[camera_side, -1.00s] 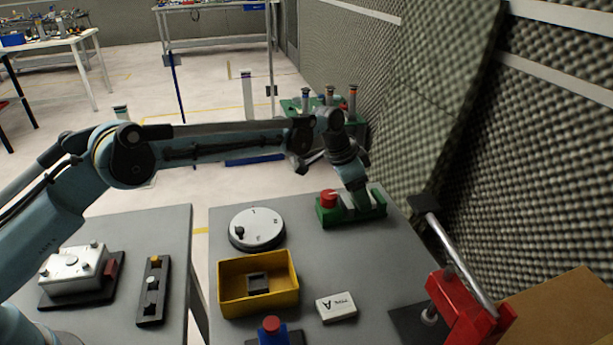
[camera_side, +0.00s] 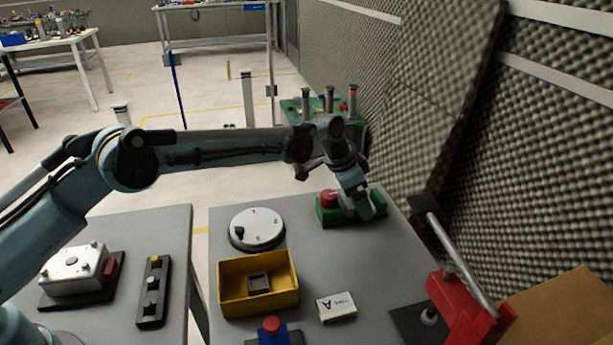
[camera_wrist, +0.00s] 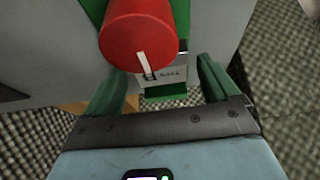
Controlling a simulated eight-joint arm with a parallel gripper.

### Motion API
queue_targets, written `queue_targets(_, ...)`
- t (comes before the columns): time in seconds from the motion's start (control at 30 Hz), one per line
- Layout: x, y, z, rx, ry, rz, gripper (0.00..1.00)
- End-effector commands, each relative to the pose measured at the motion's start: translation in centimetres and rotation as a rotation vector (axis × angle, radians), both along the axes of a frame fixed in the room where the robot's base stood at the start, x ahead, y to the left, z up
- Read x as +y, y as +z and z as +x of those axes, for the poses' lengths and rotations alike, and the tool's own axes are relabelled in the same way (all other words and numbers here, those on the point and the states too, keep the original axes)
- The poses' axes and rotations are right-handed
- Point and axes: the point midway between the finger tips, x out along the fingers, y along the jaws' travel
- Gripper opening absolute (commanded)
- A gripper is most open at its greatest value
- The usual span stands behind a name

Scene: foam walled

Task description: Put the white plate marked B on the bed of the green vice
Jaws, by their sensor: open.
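The green vice (camera_side: 327,215) stands at the back right of the grey table, with a red knob (camera_side: 329,196) on its left part. In the wrist view the red knob (camera_wrist: 138,40) covers part of the vice (camera_wrist: 165,92). A white plate marked B (camera_wrist: 172,76) shows past the knob, between the green parts of the vice, apparently on its bed. Part of the plate is hidden by the knob. My gripper (camera_wrist: 162,68) is open, with one finger either side of the plate and visible gaps beside it. In the side view my gripper (camera_side: 362,207) is down at the vice and largely hides the plate.
A white plate marked A (camera_side: 336,308) lies near the front. A yellow bin (camera_side: 230,302) with a dark block inside, a round white dial (camera_side: 257,228) and a blue fixture with a red knob (camera_side: 271,327) stand nearby. A red clamp with a metal bar (camera_side: 465,315) and a foam wall (camera_side: 550,150) bound the right.

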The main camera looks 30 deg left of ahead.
Motion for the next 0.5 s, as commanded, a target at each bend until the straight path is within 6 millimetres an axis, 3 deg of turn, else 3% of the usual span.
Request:
queue_targets(0.27, 0.7, 2.6, -0.7, 0.000, 0.001, 0.000, 0.88)
queue_targets(0.5, 1.9, 6.6, -1.9, 0.000, 0.000, 0.000, 0.88)
